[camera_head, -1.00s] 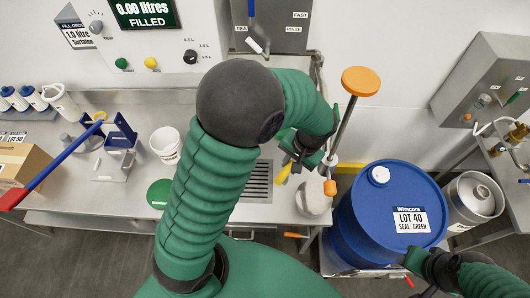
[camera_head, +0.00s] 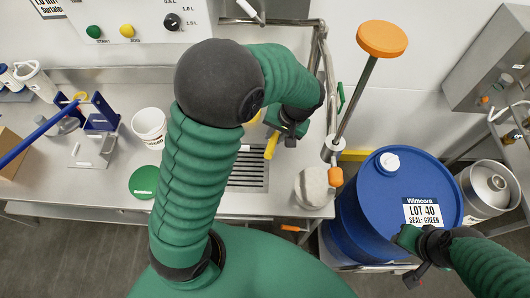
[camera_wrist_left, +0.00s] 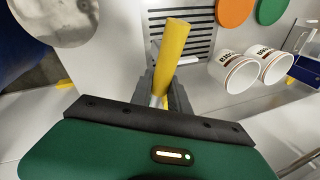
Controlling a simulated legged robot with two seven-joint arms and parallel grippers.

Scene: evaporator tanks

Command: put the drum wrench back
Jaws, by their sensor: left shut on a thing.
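My left gripper (camera_head: 285,130) is shut on a tool with a yellow handle (camera_head: 271,145), which I take to be the drum wrench. It is above the steel bench, near the drain grate. In the left wrist view the yellow handle (camera_wrist_left: 173,48) rises beyond my left gripper (camera_wrist_left: 167,95), with a bare metal part between the fingers. The rest of the tool is hidden. My right gripper (camera_head: 408,240) is by the front right edge of the blue drum (camera_head: 375,215); its fingers are too unclear to read. The wrench's storage place cannot be made out.
An orange-topped rod (camera_head: 382,40) stands at the bench's right end, beside a pale round vessel (camera_head: 312,190). A white cup (camera_head: 149,124), green disc (camera_head: 143,182) and blue stand (camera_head: 100,115) are on the left. A steel keg (camera_head: 485,187) is right of the drum.

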